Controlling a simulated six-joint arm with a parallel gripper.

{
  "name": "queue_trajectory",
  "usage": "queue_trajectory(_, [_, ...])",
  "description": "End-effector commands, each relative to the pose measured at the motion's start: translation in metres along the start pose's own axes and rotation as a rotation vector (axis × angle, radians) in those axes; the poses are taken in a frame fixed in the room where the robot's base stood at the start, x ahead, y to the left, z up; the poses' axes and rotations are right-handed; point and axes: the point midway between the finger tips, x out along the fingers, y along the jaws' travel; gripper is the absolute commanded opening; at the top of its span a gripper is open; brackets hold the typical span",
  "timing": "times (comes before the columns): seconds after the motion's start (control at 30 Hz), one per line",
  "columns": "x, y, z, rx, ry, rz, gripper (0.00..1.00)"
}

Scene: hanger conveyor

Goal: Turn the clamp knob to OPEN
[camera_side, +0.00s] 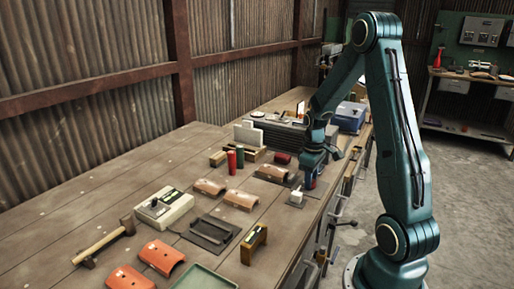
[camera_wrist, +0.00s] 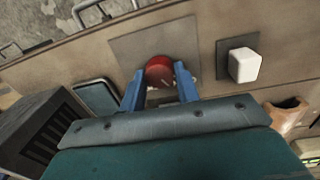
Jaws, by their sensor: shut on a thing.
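The red round knob (camera_wrist: 160,71) sits on a flat grey plate (camera_wrist: 205,45) on the bench in the wrist view. My gripper (camera_wrist: 160,76) has its two blue fingers on either side of the knob and is shut on it. In the side view my gripper (camera_side: 309,182) points down at the bench's right edge, and the knob is mostly hidden there. No OPEN mark can be read, and I cannot tell which way the knob is turned.
A white block (camera_wrist: 245,65) on a dark base stands close beside the plate; it also shows in the side view (camera_side: 296,197). A dark ribbed box (camera_wrist: 40,135) lies on the other side. Orange curved tiles (camera_side: 241,199) and a pale control box (camera_side: 164,208) stand farther along the bench.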

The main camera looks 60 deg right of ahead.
Motion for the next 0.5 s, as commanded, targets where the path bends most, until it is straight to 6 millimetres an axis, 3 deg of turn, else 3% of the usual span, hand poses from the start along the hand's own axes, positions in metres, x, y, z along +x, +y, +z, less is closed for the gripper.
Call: queue_trajectory(0.5, [-0.0014,0.0008,-0.0003,-0.248,0.016,0.003,0.09])
